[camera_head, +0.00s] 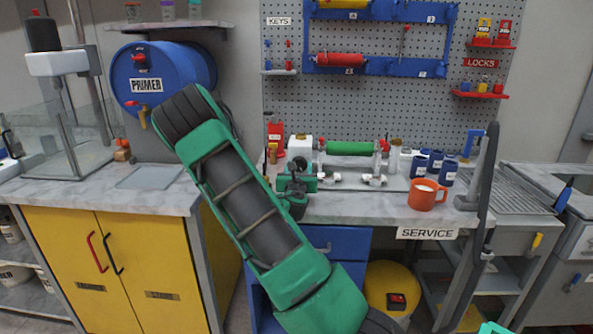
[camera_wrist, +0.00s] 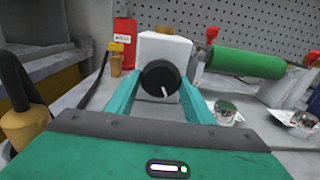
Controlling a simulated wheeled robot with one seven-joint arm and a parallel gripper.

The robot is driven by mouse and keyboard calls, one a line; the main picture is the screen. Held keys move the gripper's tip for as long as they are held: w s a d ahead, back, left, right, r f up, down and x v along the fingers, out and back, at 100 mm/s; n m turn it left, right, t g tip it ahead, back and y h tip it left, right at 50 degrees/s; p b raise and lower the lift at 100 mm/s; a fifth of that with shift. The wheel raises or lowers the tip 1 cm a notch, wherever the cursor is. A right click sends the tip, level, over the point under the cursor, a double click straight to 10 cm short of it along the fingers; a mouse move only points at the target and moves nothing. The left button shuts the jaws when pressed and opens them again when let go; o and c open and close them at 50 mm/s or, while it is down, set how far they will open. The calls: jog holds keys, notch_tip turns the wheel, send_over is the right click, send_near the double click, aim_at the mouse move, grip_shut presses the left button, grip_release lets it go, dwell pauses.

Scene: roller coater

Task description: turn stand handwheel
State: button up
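My gripper (camera_wrist: 160,92) is open, its two teal fingers reaching toward a white box (camera_wrist: 168,50) on the service bench. A round black knob (camera_wrist: 160,78) with a white mark sits on the box's front. In the wrist view it lies between the fingertips; I cannot tell whether they touch it. In the head view my gripper (camera_head: 297,182) is in front of the white box (camera_head: 300,148), and the knob is largely hidden. A roller stand with a green roller (camera_head: 349,148) is to the right, with red knobs (camera_head: 384,145) at its ends. No part is labelled as the stand handwheel.
An orange mug (camera_head: 426,195) and several blue cans stand right of the roller stand. A red bottle (camera_wrist: 124,45) and a small yellow-topped bottle (camera_wrist: 116,60) stand left of the white box. The pegboard rises behind.

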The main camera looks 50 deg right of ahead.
jog(key=c, duration=0.4)
jog(key=shift+w+a+m, duration=0.1)
jog(key=shift+a+m, duration=0.05)
jog(key=shift+m, duration=2.25)
jog(key=shift+c, duration=0.2)
jog(key=o, duration=1)
jog(key=shift+o, duration=0.2)
jog(key=v, duration=0.8)
jog(key=shift+f, duration=0.1)
jog(key=shift+v, duration=0.85)
jog(key=shift+s+a, duration=0.35)
jog(key=shift+a, duration=0.05)
